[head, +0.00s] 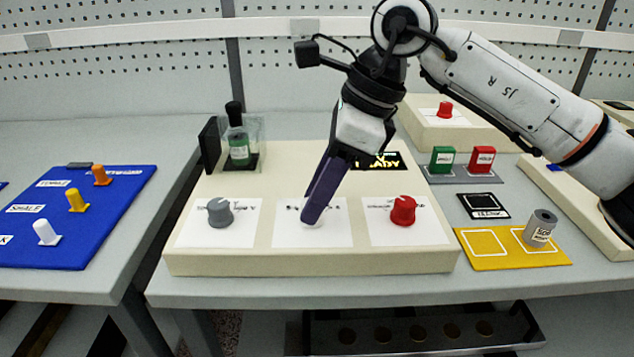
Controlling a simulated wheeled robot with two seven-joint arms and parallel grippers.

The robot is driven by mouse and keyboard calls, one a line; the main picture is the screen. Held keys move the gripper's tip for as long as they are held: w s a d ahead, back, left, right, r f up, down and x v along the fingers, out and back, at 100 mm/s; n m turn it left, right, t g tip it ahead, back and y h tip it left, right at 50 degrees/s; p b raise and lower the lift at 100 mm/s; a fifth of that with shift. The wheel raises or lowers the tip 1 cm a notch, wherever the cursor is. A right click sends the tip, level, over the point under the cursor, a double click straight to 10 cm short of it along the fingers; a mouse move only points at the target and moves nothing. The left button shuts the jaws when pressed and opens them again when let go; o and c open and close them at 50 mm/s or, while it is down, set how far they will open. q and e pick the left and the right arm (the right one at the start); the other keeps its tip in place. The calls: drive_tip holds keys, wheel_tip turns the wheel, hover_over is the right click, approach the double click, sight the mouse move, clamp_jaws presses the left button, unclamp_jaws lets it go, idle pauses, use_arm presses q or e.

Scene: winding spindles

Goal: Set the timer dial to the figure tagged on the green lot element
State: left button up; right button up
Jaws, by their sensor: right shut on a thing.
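My right gripper (314,208) comes down from above onto the middle dial of the cream panel (310,262) and is shut on it. Only a white edge of that middle dial (311,223) shows below the fingers; its pointer is hidden. A grey dial (220,212) sits to its left and a red dial (403,210) to its right, each on a white card with markings too small to read. A green block (442,159) with a white tag stands on a small grey stand at the right; the figure on the tag is not legible. My left gripper is not in view.
A red tagged block (482,159) stands beside the green one. A dark-capped bottle (238,140) stands at the panel's back left. A yellow mat (507,263) bears a grey spool (540,228). A blue board (75,235) with several coloured pegs lies left, across a table gap.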

drive_tip(key=shift+r+n, duration=0.1)
drive_tip(key=shift+n, duration=0.4)
drive_tip(key=shift+p, duration=0.3)
drive_tip(key=o, duration=1)
drive_tip(key=shift+o, duration=0.2)
drive_tip(key=v, duration=1)
drive_tip(key=shift+w+r+p, duration=0.15)
drive_tip(key=shift+w+p, duration=0.05)
drive_tip(key=shift+p, duration=0.15)
